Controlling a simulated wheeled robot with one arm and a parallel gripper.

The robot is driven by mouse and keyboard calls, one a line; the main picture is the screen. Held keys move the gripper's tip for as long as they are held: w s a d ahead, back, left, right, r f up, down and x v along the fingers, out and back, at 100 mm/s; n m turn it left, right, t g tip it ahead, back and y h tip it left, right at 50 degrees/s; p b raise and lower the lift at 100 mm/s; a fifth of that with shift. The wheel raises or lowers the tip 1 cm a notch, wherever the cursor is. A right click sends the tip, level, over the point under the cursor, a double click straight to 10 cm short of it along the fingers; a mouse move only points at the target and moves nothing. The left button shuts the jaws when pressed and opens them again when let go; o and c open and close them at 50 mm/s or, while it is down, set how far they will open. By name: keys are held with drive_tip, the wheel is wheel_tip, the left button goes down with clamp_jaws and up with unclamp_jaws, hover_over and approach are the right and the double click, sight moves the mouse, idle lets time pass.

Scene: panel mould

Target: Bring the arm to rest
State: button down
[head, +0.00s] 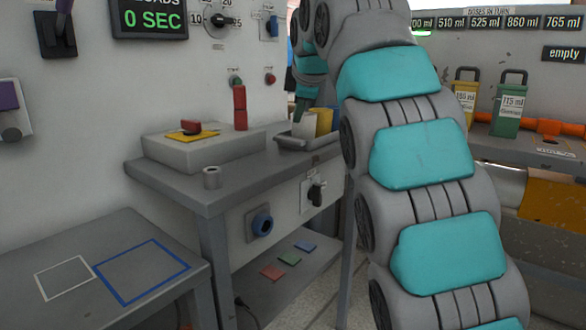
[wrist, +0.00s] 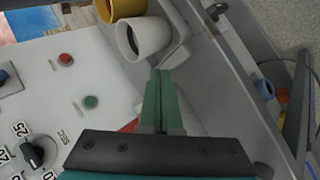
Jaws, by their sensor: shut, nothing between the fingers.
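My arm (head: 420,160), teal and grey, rises through the right half of the head view and bends over at the top. My gripper (wrist: 160,75) shows in the wrist view with its green fingers together and nothing between them. The fingers point toward a white cup (wrist: 148,38) and a yellow cup (wrist: 120,8). In the head view the gripper (head: 299,112) hangs by the grey tray (head: 292,142) at the back of the bench, partly behind my arm. I cannot tell if it touches anything.
A lower table (head: 85,270) with white and blue outlines is bare. A green jug (head: 508,110) stands at right.

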drive_tip(key=s+d+f+m+g+h+p, duration=0.1)
drive_tip(key=s+d+f+m+g, duration=0.3)
drive_tip(key=s+f, duration=0.45)
drive_tip(key=s+d+f+m+g+h, duration=0.1)
drive_tip(key=s+d+f+m, duration=0.55)
drive_tip(key=s+f, duration=0.2)
drive_tip(key=s+d+f+m+g, duration=0.1)
drive_tip(key=s+f+m+g, duration=0.1)
drive_tip(key=s+f, duration=0.4)
drive_tip(key=s+d+f+m+g+p, duration=0.1)
drive_tip(key=s+f, duration=0.6)
drive_tip(key=s, duration=0.7)
drive_tip(key=s+d+f+m+g, duration=0.1)
drive_tip(key=s+f+m, duration=0.3)
drive_tip(key=s, duration=0.6)
wheel_tip(320, 180, down, 2)
drive_tip(key=shift+s+d+f+g, duration=0.15)
drive_tip(key=shift+s+f+g, duration=0.15)
drive_tip(key=shift+g, duration=0.6)
